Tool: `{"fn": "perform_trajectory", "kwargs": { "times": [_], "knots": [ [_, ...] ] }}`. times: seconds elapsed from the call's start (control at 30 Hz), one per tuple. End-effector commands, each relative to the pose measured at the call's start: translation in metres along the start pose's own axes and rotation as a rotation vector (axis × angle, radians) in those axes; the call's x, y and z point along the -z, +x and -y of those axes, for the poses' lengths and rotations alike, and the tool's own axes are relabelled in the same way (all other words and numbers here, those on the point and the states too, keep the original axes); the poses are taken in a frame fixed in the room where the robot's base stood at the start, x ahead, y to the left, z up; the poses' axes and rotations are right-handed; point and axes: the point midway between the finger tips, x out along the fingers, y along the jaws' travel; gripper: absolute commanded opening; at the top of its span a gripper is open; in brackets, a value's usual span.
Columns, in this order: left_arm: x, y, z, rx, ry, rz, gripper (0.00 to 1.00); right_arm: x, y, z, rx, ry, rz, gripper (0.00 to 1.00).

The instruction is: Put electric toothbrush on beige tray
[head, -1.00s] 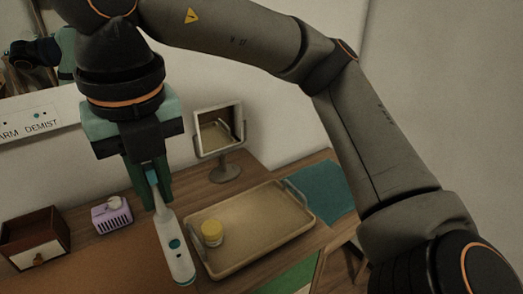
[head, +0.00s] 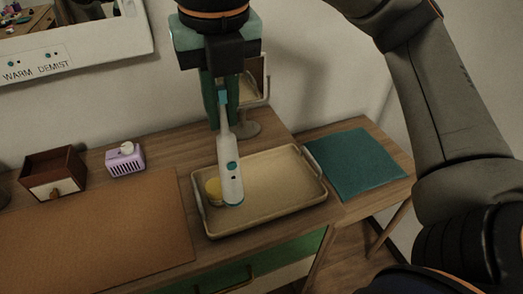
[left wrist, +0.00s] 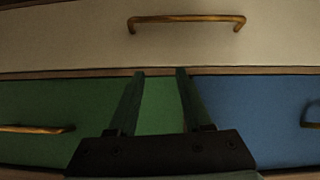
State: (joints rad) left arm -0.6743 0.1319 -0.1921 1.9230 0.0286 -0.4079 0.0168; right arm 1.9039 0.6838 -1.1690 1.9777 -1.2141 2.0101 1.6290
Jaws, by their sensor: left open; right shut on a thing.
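The white and teal electric toothbrush (head: 231,172) hangs roughly upright, head up, in the head view. My right gripper (head: 221,112) is shut on its upper end. The toothbrush's lower end shows in front of the left part of the beige tray (head: 275,206); I cannot tell whether it touches the tray. The tray lies on the wooden counter and has raised handles at its ends. My left gripper (left wrist: 160,85) is open and empty in the left wrist view, in front of drawer fronts.
A yellow-lidded jar (head: 213,188) stands in the tray's left part, partly behind the toothbrush. The tray's middle and right are bare. A mirror (head: 254,80) stands behind. A teal mat (head: 350,165), purple box (head: 125,160), wooden drawer box (head: 53,174) and brown mat (head: 100,225) lie around.

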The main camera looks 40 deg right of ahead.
Motion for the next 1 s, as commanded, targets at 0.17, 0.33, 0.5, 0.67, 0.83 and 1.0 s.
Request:
{"fn": "perform_trajectory", "kwargs": {
  "times": [0.17,0.33,0.5,0.67,0.83,1.0],
  "knots": [
    [0.001,-0.001,0.001,0.002,0.0,-0.003,0.5,-0.029,0.025,0.029,0.001,0.009,-0.006,0.0],
    [0.0,0.001,0.001,0.002,0.0,-0.003,0.5,-0.057,0.051,0.055,0.003,0.008,-0.006,0.0],
    [0.0,0.0,0.001,0.002,0.0,-0.002,0.5,-0.07,0.082,0.07,0.003,0.004,-0.003,0.0],
    [0.001,0.0,0.001,0.002,0.0,-0.002,0.5,-0.077,0.096,0.076,0.002,0.002,-0.001,0.0],
    [0.001,0.0,0.001,0.002,0.0,-0.002,0.5,-0.083,0.112,0.084,0.004,0.004,-0.002,0.0],
    [0.004,-0.003,0.002,0.004,0.001,-0.006,0.5,-0.078,0.134,0.082,0.002,0.001,-0.001,0.0]
  ]
}}
